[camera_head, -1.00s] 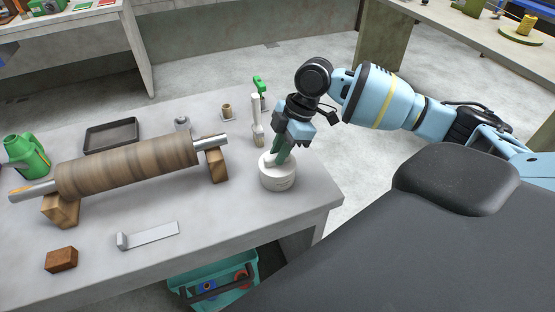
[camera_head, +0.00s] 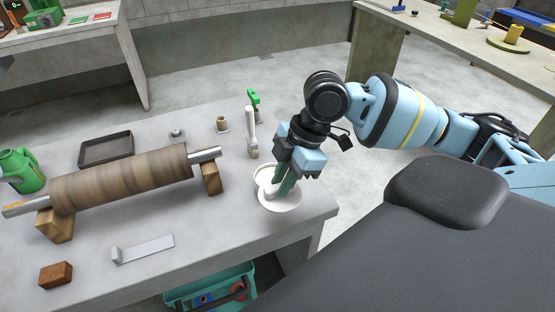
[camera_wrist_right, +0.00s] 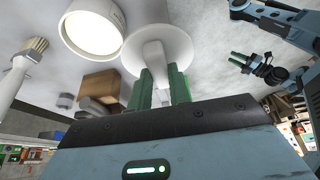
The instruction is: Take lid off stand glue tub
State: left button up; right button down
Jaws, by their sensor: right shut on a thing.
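The white lid (camera_head: 284,205) is off the round white glue tub (camera_head: 260,169) and held over the tub's near side, hiding much of it in the head view. My right gripper (camera_head: 283,185) is shut on the lid's knob. In the right wrist view the lid (camera_wrist_right: 171,42) hangs from the green fingers (camera_wrist_right: 160,88). The open tub (camera_wrist_right: 92,28) shows beside it, with pale content inside. My left gripper (camera_wrist_right: 238,60) shows small at the right of the wrist view, its two green fingers apart and empty; it is outside the head view.
A brush (camera_head: 251,135) stands behind the tub. A wrapped roller (camera_head: 120,178) rests on wooden blocks to the left. A scraper (camera_head: 145,249), a brown block (camera_head: 56,274), a dark tray (camera_head: 106,149) and a green jug (camera_head: 20,171) are on the table. The front middle is fairly clear.

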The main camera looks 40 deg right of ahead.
aim_at(263, 201)
jog(key=s+a, duration=0.1)
jog(key=s, duration=0.1)
jog(key=s+a, duration=0.1)
jog(key=s, duration=0.3)
jog(key=shift+a+r, duration=0.35)
jog(key=shift+a, duration=0.05)
jog(key=shift+w+a+f+m+t, duration=0.1)
jog(key=shift+w+m+t, duration=0.45)
jog(key=shift+m, duration=0.55)
jog(key=w+m+h, duration=0.1)
jog(key=w+m, duration=0.1)
jog(key=m, duration=0.1)
jog(key=w+a+m+t+h, duration=0.1)
jog(key=m, duration=0.2)
jog(key=w+r+m+t+h, duration=0.1)
jog(key=w+m, duration=0.1)
jog(key=m, duration=0.1)
jog(key=shift+w+a+r+m, duration=0.1)
jog(key=shift+w+a+m, duration=0.2)
jog(key=shift+m, duration=0.1)
jog(key=m, duration=0.1)
jog(key=w+r+m+h, duration=0.1)
jog(key=m, duration=0.1)
jog(key=shift+w+a+t, duration=0.1)
jog(key=shift+w+t, duration=0.1)
jog(key=shift+t, duration=0.05)
